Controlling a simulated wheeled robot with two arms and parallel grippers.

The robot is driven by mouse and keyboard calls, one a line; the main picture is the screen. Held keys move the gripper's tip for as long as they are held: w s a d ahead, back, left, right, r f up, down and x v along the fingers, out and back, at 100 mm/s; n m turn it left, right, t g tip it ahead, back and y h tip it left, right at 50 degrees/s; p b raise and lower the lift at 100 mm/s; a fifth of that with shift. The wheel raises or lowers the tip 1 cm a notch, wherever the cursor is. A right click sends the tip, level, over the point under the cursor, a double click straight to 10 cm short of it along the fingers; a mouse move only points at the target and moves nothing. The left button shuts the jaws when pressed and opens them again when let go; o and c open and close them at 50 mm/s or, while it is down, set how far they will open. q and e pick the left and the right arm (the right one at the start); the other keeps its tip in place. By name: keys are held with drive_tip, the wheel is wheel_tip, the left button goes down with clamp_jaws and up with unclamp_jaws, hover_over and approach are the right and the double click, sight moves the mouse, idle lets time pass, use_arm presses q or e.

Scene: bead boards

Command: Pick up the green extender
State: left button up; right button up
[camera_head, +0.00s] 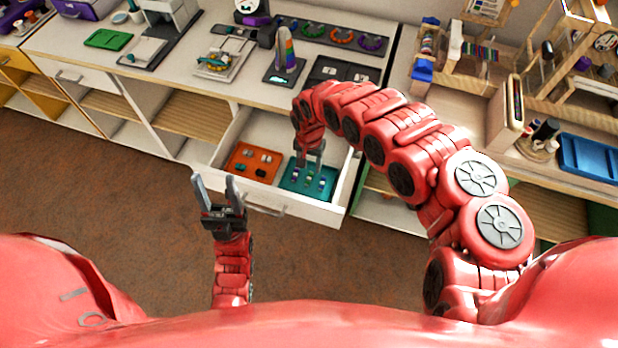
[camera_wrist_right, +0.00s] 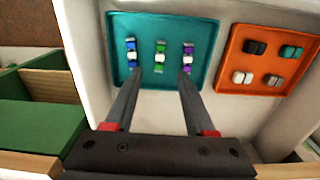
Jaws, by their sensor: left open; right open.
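The green extender (camera_wrist_right: 160,57) is a small piece with green ends and a white middle. It lies on a teal tray (camera_wrist_right: 118,26) between a blue-and-white piece (camera_wrist_right: 132,56) and a purple-and-white piece (camera_wrist_right: 188,55). In the head view the teal tray (camera_head: 290,182) lies in an open drawer. My right gripper (camera_wrist_right: 158,74) is open and empty, reaching down over the tray; its fingertips appear on either side of the green piece's lower end. In the head view my right gripper (camera_head: 311,154) partly covers the tray. My left gripper (camera_head: 214,183) is open and empty, in front of the drawer.
An orange tray (camera_wrist_right: 232,62) with black, teal and white pieces lies beside the teal tray in the white drawer (camera_head: 305,208). The drawer walls surround both trays. Wooden racks stand at the right.

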sight(310, 176)
drive_tip(key=shift+f, duration=0.4)
drive_tip(key=shift+s+f, duration=0.1)
drive_tip(key=shift+f, duration=0.45)
wheel_tip(310, 176, down, 3)
drive_tip(key=shift+a, duration=0.1)
drive_tip(key=shift+f, duration=0.55)
clamp_jaws()
